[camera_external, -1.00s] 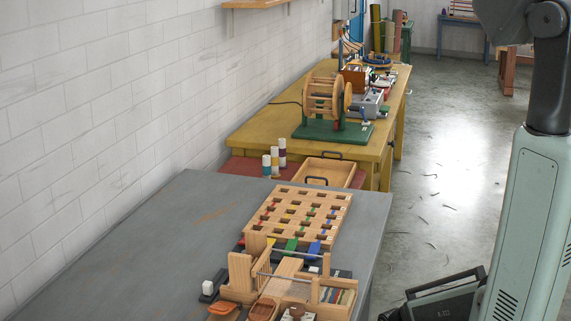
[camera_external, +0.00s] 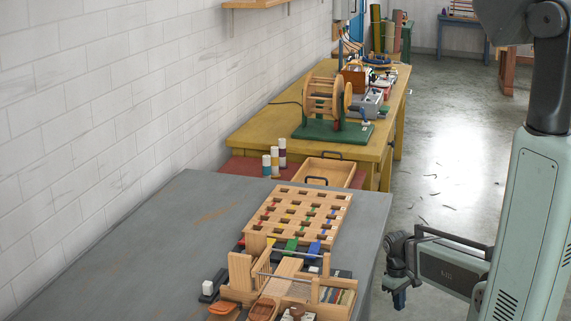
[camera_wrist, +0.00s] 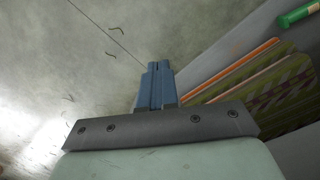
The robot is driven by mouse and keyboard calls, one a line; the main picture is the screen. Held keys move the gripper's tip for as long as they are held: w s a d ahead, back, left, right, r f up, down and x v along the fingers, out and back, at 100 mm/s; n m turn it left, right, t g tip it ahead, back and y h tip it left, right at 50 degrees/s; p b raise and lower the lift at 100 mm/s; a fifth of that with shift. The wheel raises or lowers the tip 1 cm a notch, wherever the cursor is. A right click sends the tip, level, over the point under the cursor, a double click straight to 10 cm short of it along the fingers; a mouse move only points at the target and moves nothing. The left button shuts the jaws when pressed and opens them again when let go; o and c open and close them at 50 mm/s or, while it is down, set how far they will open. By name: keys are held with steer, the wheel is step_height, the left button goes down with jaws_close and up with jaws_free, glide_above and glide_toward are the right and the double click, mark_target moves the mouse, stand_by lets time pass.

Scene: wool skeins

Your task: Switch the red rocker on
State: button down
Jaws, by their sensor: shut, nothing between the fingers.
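My gripper (camera_external: 400,299) hangs in the external view over the floor, just right of the grey table's right edge. Its two blue fingers (camera_wrist: 158,85) are together in the wrist view, with nothing held. I cannot clearly make out a red rocker in either view. On the grey table, a row of coloured pieces, including green (camera_external: 291,245) and blue (camera_external: 313,248), lies in front of the slotted wooden rack (camera_external: 285,205). A grey box (camera_external: 370,103) with small fittings stands on the yellow table, too small to read. The gripper is apart from all of these.
The grey table (camera_external: 150,240) is clear at left; a wooden loom-like frame (camera_external: 240,272) stands at its front. A wooden winder (camera_external: 322,96) stands on the yellow table (camera_external: 250,128). The wrist view shows floor (camera_wrist: 50,60), striped strips (camera_wrist: 260,85) and a green cylinder (camera_wrist: 298,15).

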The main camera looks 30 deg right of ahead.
mark_target(242, 242)
steer(key=w+d+r+n+t, duration=0.1)
steer(key=w+d+r, duration=0.1)
steer(key=w+r, duration=0.35)
steer(key=w+d+r+t, duration=0.1)
steer(key=w+d+r, duration=0.1)
steer(key=r, duration=0.7)
steer(key=w+a+r+n, duration=0.1)
steer(key=w+a+r, duration=0.3)
steer(key=w+a, duration=0.1)
steer(key=w+a+r+n+t, duration=0.1)
steer(key=w+a+r, duration=0.3)
steer(key=w+r, duration=0.1)
steer(key=shift+a+r+y, duration=0.1)
steer(key=shift+a+y, duration=0.2)
steer(key=shift+a, duration=0.1)
steer(key=w+a+r+n+y, duration=0.1)
steer(key=a+r, duration=0.3)
steer(key=a, duration=0.5)
steer(key=w+a+r+n+y, duration=0.1)
steer(key=w+a+r+n, duration=0.1)
steer(key=a, duration=0.7)
steer(key=w+a+r+n+y, duration=0.1)
steer(key=w+a+r+y, duration=0.1)
steer(key=a+r, duration=0.4)
steer(key=w+a, duration=0.1)
steer(key=a, duration=0.3)
steer(key=shift+w+r+g, duration=0.2)
steer(key=shift+w+g, duration=0.05)
steer(key=shift+g, duration=0.05)
steer(key=shift+f, duration=0.1)
